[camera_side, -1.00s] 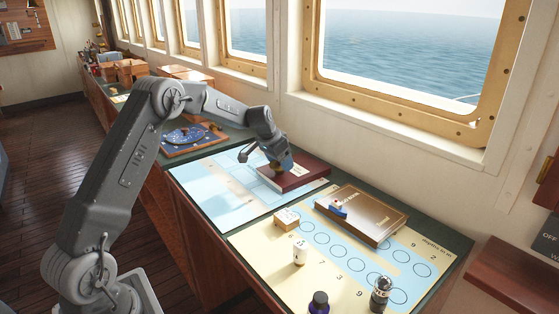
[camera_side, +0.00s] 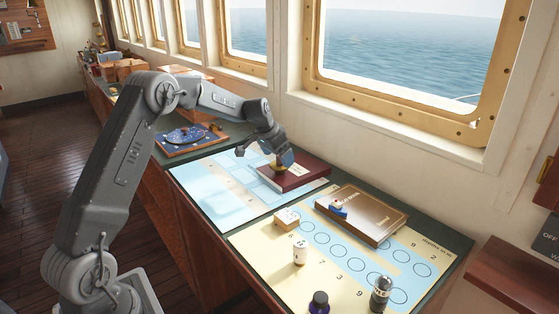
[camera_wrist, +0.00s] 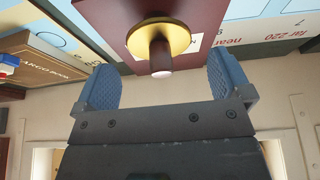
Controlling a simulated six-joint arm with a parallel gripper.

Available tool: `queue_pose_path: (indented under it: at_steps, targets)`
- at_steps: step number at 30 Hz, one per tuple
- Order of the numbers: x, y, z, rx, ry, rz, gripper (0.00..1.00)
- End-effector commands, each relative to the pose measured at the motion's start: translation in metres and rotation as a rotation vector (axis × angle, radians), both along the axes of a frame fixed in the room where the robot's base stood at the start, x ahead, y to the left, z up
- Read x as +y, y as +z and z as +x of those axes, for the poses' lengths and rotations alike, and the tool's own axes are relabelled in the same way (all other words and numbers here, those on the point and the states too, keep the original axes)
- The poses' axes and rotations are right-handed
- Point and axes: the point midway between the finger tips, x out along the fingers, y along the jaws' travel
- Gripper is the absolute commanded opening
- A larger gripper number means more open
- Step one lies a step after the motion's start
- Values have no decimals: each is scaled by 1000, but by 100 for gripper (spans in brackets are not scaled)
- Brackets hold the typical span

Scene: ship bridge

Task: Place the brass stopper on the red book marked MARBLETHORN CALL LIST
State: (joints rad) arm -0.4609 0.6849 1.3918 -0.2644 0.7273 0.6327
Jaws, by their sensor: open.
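The red book (camera_side: 311,175) lies on the pale blue chart, with a white label on its cover; the label's words are not readable here. The brass stopper (camera_wrist: 160,40) shows in the wrist view with its round flange against the dark red cover (camera_wrist: 98,14) and its knob towards me. In the side view the stopper (camera_side: 277,168) is partly hidden by my fingers. My gripper (camera_side: 280,158) is just above the book. In the wrist view its blue fingers (camera_wrist: 165,85) are apart, one either side of the knob, with visible gaps.
A brown book (camera_side: 375,217) with a small blue and white item on it lies to the right. A wooden block (camera_side: 287,218), white cylinder (camera_side: 300,252), purple bottle (camera_side: 319,302) and dark metal cylinder (camera_side: 381,293) stand nearer. A blue-topped board (camera_side: 190,138) lies left.

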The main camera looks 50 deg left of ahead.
Motion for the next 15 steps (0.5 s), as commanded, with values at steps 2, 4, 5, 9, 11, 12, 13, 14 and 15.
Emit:
queue_pose_path:
  at_steps: [2, 4, 5, 9, 11, 12, 13, 14, 15]
  targets:
    - [0, 18, -7, -3, 2, 1, 96]
    - [1, 33, -13, -3, 2, 1, 96]
    - [1, 39, -16, -4, 2, 1, 96]
    - [1, 63, -26, -2, 2, 0, 96]
    - [1, 71, -30, -2, 2, 0, 96]
    - [1, 76, -32, -1, 1, 1, 96]
    - [1, 79, -33, -1, 1, 1, 96]
    - [1, 81, -34, -1, 1, 1, 96]
    - [1, 84, -35, 0, 1, 0, 96]
